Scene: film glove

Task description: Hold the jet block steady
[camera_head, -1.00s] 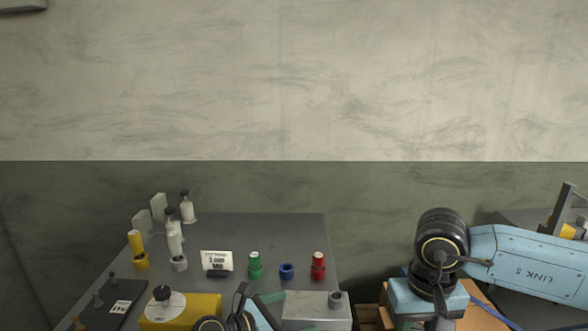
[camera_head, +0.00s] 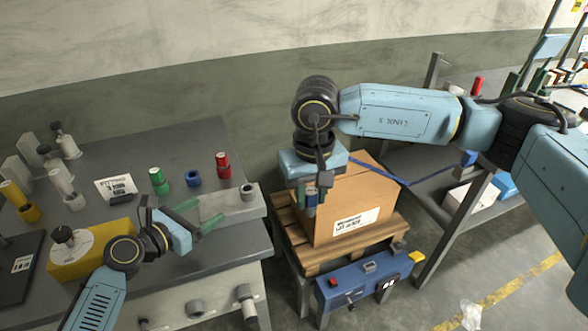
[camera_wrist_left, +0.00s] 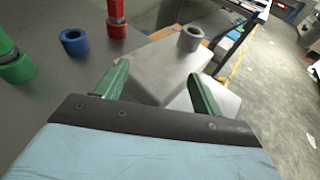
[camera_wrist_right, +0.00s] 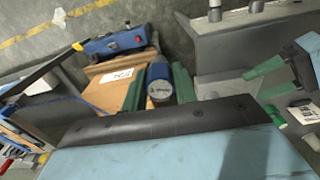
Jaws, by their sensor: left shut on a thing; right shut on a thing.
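The jet block appears to be the light grey block (camera_head: 228,203) with a short grey socket on top, at the front right edge of the bench. My left gripper (camera_head: 197,214) has its green fingers on either side of the block's left end and is shut on it. The block also shows between the fingers in the left wrist view (camera_wrist_left: 160,68).
Red (camera_head: 223,166), blue (camera_head: 193,178) and green (camera_head: 159,182) fittings stand behind the block. A yellow block with a dial (camera_head: 90,252) is at the left. The cardboard box (camera_head: 365,185) sits on a pallet, with a blue case (camera_head: 365,282) before it. Floor shows at lower right.

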